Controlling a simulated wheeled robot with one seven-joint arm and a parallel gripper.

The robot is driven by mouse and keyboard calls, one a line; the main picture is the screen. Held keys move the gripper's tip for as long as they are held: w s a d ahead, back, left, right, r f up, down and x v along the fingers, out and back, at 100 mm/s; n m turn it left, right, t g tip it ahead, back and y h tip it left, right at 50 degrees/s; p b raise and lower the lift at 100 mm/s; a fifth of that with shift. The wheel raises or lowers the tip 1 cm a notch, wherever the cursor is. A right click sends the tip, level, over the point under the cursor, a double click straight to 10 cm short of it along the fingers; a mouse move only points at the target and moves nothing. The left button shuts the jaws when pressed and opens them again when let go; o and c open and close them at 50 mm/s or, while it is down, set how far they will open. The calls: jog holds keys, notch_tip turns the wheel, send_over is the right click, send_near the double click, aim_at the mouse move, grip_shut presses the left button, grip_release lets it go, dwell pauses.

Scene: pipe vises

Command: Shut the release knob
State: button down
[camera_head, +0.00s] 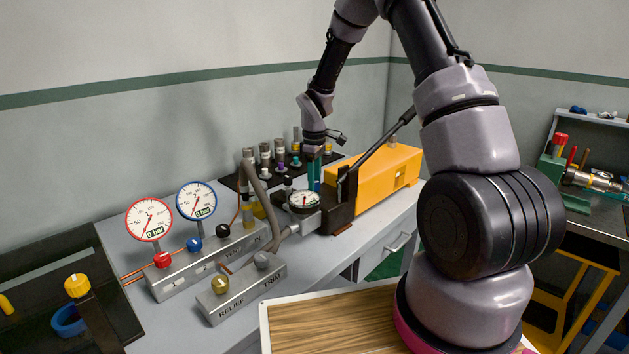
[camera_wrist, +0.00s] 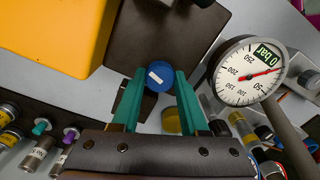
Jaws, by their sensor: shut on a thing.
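The release knob is a round blue knob (camera_wrist: 160,76) with a white mark on its face. In the wrist view it sits between the two green fingertips of my gripper (camera_wrist: 160,80), which is shut on it. In the camera_head view my gripper (camera_head: 314,184) points down beside the dark end block (camera_head: 341,208) of the orange pump (camera_head: 374,172). The knob itself is hidden there. A dial gauge (camera_head: 304,201) stands close to the fingers. It also shows in the wrist view (camera_wrist: 246,73), with a display reading 0 bar.
A black pump lever (camera_head: 376,149) slants up right of my gripper. Several capped fittings (camera_head: 265,152) stand on a dark mat behind it. In front are a grey valve block (camera_head: 208,258), a RELIEF/TRIM block (camera_head: 240,286) and two gauges (camera_head: 149,219) reading 0 bar.

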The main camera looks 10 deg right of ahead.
jog(key=m, duration=1.1)
jog(key=shift+a, duration=0.1)
jog(key=shift+m, duration=2)
jog(key=shift+c, duration=2.1)
grip_release()
jog(key=shift+r, duration=0.15)
notch_tip(320, 180, up, 10)
jog(key=shift+r, duration=0.25)
jog(key=shift+r, duration=0.1)
